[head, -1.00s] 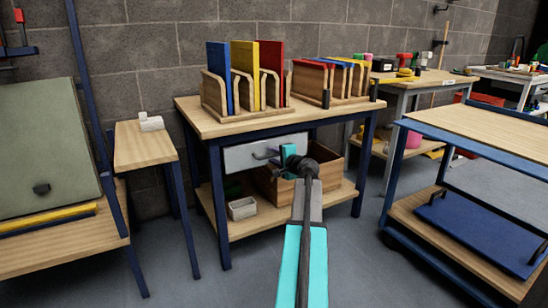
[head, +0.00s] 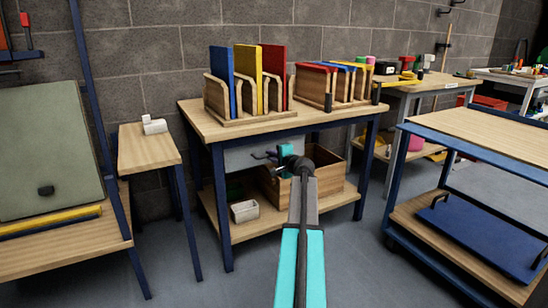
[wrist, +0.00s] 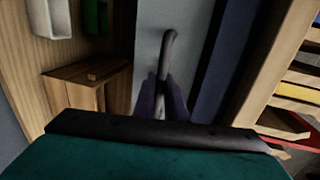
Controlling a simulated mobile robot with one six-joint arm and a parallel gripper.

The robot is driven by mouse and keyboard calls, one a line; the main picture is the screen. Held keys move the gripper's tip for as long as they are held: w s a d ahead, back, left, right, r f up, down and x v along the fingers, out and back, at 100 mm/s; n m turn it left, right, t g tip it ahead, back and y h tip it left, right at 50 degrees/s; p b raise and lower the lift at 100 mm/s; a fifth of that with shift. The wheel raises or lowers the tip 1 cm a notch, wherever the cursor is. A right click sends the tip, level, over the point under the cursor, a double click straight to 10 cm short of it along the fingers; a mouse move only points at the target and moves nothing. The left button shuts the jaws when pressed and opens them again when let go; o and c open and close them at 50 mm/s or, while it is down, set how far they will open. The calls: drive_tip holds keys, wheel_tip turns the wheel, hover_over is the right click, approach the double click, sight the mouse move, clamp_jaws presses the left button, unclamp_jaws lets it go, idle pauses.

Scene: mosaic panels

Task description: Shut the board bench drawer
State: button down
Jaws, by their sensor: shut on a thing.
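The board bench (head: 190,112) is a wooden-topped table with dark blue legs. Its grey drawer front (head: 240,158) shows under the top, close to the front edge and in its shade; it is a pale panel in the wrist view (wrist: 195,25). My gripper (head: 285,160) is in front of the drawer. In the wrist view my dark fingers (wrist: 163,100) are shut on the dark bar handle (wrist: 169,52). In the head view my gripper hides part of the handle and of the drawer's right side.
Board racks (head: 240,112) stand on the bench top. A wooden crate (head: 325,190) and a small white bin (head: 244,211) sit on its lower shelf. A blue-framed trolley (head: 480,135) is at right, a narrow side table (head: 148,150) at left. Grey floor is clear in front.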

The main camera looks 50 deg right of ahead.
drive_tip(key=shift+w+d+r, duration=0.15)
drive_tip(key=shift+w, duration=0.05)
drive_tip(key=c, duration=1.8)
unclamp_jaws()
drive_tip(key=shift+s, duration=0.1)
drive_tip(key=shift+p+v, duration=2.3)
drive_tip(key=shift+v, duration=4.5)
